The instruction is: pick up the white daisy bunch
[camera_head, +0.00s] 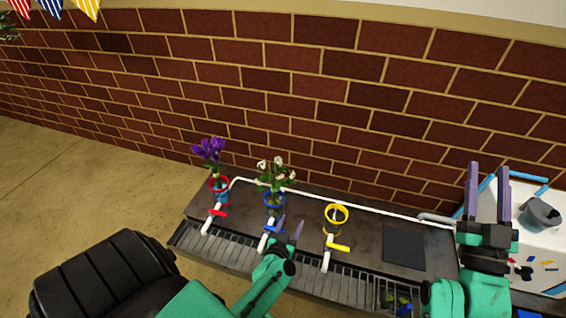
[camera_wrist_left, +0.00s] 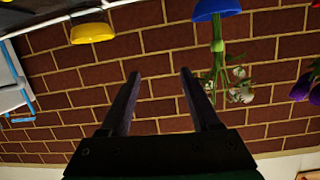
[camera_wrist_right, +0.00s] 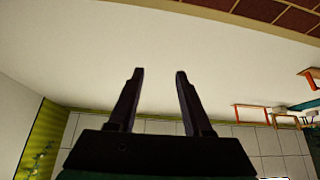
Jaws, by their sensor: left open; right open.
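The white daisy bunch (camera_head: 275,172) stands upright in the blue ring holder (camera_head: 273,199) at the middle of the dark counter. In the left wrist view the picture is upside down, and the daisy bunch (camera_wrist_left: 238,88) hangs below the blue holder (camera_wrist_left: 216,10), to the right of the fingers. My left gripper (camera_head: 290,228) is open and empty, just in front of the blue holder and slightly right of it, apart from the stems. My right gripper (camera_head: 488,192) is open and empty, raised at the right, far from the daisies; its wrist view (camera_wrist_right: 156,75) shows only wall and distant fittings.
A purple flower bunch (camera_head: 209,152) stands in a red ring holder (camera_head: 219,184) to the left. An empty yellow ring holder (camera_head: 336,213) is to the right. White taps with coloured handles line the front.

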